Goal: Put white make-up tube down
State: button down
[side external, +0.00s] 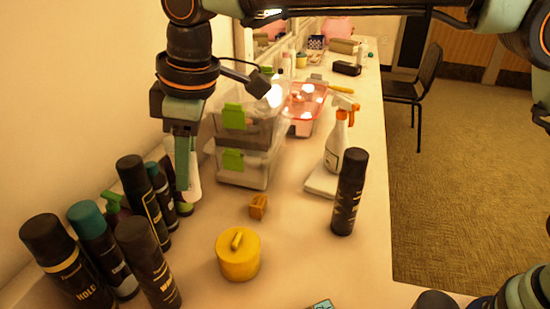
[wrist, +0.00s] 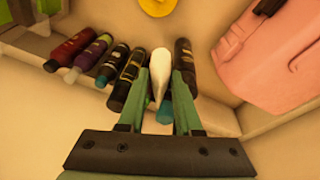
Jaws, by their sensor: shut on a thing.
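My gripper (side external: 183,180) is shut on the white make-up tube (side external: 195,186), which shows partly behind the fingers in the side view. In the wrist view the tube (wrist: 160,72) lies between the two green fingers of my gripper (wrist: 163,80), its narrow end toward the palm. In the side view the fingers point down beside a group of dark bottles at the left of the counter (side external: 300,240). Whether the tube touches the counter cannot be told.
Dark spray cans, one a black can (side external: 133,185), crowd the left. Clear drawers (side external: 245,165) with green handles stand behind. A yellow round box (side external: 238,262), a small wooden block (side external: 258,206), a lone black can (side external: 349,190) and a white spray bottle (side external: 338,140) stand rightward, with bare counter between.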

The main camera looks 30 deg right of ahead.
jog(key=w+d+f+m, duration=0.1)
jog(key=w+d+m, duration=0.15)
jog(key=w, duration=0.35)
jog(key=w+d+f+m, duration=0.1)
jog(key=w+f+m, duration=0.15)
jog(key=w, duration=0.35)
jog(key=s+x, duration=0.1)
jog(key=x, duration=0.5)
jog(key=s+d+x, duration=0.1)
jog(key=x, duration=0.5)
jog(key=s+d+f+x, duration=0.1)
jog(key=x, duration=0.5)
jog(key=shift+s+d+f, duration=0.15)
jog(key=shift+d+f, duration=0.05)
jog(key=shift+f, duration=0.05)
jog(key=shift+f, duration=0.15)
jog(key=c, duration=0.6)
grip_release()
